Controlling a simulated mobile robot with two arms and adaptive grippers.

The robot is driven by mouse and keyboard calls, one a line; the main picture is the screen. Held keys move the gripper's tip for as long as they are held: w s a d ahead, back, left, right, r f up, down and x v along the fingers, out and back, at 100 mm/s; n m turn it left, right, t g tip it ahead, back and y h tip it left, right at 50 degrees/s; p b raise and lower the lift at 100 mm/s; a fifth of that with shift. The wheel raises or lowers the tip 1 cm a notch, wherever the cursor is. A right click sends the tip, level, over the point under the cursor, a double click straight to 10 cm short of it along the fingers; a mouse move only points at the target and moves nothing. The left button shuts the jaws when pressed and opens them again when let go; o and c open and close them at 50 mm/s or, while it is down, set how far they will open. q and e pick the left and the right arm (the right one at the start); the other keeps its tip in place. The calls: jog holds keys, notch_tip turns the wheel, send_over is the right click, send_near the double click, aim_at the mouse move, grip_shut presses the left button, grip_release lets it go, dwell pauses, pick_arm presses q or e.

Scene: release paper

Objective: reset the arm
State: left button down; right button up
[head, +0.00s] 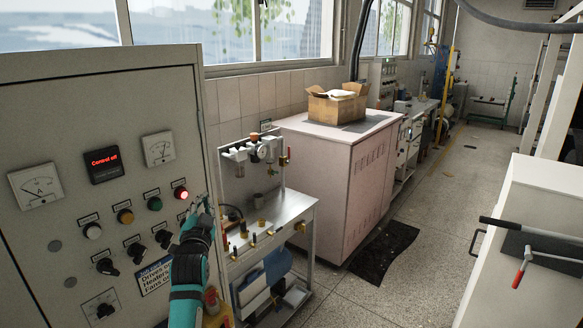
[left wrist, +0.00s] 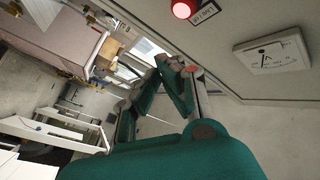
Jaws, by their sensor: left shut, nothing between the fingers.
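My left arm reaches up from the bottom of the head view, in front of the control panel (head: 60,140). Its left gripper (head: 204,203) is near the panel's right edge, just below and right of the lit red light (head: 181,193). In the left wrist view the green fingers of this gripper (left wrist: 167,62) come together at the tips, with nothing held. The red light also glows at the top of that view (left wrist: 183,9). I cannot tell whether the fingertips touch the panel. My right gripper is not in view.
The panel carries a display (head: 104,163) reading "Control off", dials and several knobs. A steel bench (head: 290,212) with valves stands right of it. A pink cabinet (head: 350,185) bears a cardboard box (head: 337,107).

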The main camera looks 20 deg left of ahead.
pick_arm(q)
jog(key=s+d+f+g+h+b, duration=0.2)
jog(key=s+d+f+g, duration=0.15)
jog(key=f, duration=1.25)
jog(key=s+d+f+m+g+h+b, duration=0.15)
jog(key=s+d+f, duration=0.3)
jog(key=f, duration=1.25)
jog(key=s+d+f+n+g+h+b, duration=0.1)
jog(key=s+d+f+g+h, duration=0.25)
jog(key=f, duration=1.25)
jog(key=s+d+f+g+b, duration=0.2)
jog(key=s+d+f, duration=0.2)
jog(key=s+f, duration=0.95)
jog(key=s+f+g, duration=0.2)
jog(key=s+f, duration=0.3)
jog(key=s, duration=0.6)
jog(key=s+d+f+g+b, duration=0.1)
jog(key=s+f, duration=0.5)
jog(key=s, duration=0.6)
jog(key=s+d+f+n+g+b, duration=0.1)
jog(key=s+f+g, duration=0.2)
jog(key=s, duration=0.9)
notch_tip(320, 180, down, 3)
jog(key=shift+s+r+g, duration=0.1)
jog(key=shift+s+g, duration=0.1)
jog(key=shift+g, duration=0.15)
